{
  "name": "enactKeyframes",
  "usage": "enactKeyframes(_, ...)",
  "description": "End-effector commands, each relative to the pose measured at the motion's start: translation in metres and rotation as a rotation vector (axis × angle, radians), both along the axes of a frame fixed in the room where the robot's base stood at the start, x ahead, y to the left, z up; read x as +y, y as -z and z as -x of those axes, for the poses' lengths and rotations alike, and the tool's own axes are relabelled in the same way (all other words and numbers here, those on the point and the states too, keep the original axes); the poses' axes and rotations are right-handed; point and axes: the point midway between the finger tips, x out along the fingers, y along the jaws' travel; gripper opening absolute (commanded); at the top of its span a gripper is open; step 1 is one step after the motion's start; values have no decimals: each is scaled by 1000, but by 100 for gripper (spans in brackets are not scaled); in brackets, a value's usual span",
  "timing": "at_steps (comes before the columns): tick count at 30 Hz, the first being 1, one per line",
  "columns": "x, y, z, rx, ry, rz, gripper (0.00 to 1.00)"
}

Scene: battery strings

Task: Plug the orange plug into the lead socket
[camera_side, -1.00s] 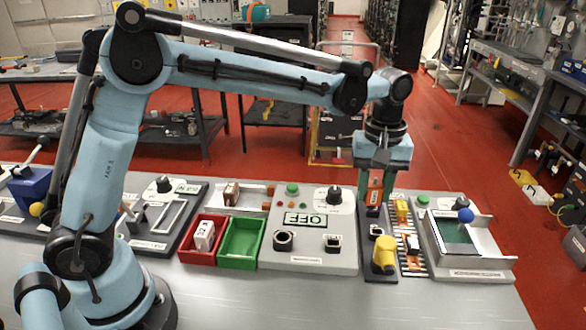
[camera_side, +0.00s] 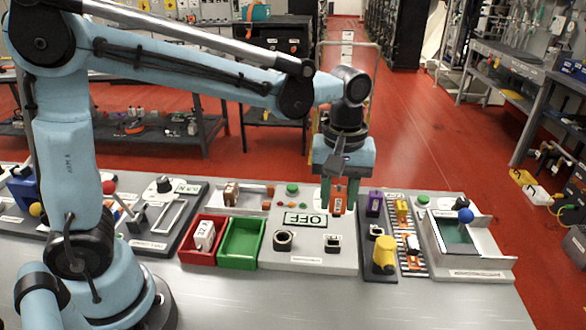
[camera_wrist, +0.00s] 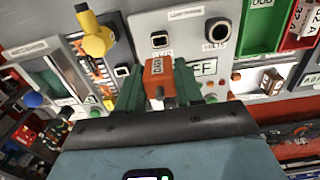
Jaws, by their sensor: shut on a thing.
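My gripper (camera_side: 340,192) is shut on the orange plug (camera_side: 338,204), which has a pale label. It holds the plug above the grey panel (camera_side: 306,262), near the OFF display. In the wrist view the orange plug (camera_wrist: 157,70) sits between the green fingers of my gripper (camera_wrist: 158,82). The lead socket (camera_side: 333,243), a small dark square opening with a pale rim, is on the panel in front of the plug. It also shows in the wrist view (camera_wrist: 160,39), just beyond the plug. The plug is apart from the socket.
A round socket (camera_side: 283,240) is left of the square one. A yellow lever-like part (camera_side: 384,254) stands at the right. A purple plug (camera_side: 374,204) stands behind it. Green (camera_side: 241,243) and red (camera_side: 201,251) bins lie left of the panel.

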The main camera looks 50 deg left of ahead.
Motion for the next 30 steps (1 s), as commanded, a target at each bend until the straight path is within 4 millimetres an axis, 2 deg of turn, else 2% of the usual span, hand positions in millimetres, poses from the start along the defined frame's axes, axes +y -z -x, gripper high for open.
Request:
enactKeyframes(18, 0, 48, -1, 0, 0, 0, 0)
enactKeyframes(30, 0, 55, 0, 0, 0, 0, 0)
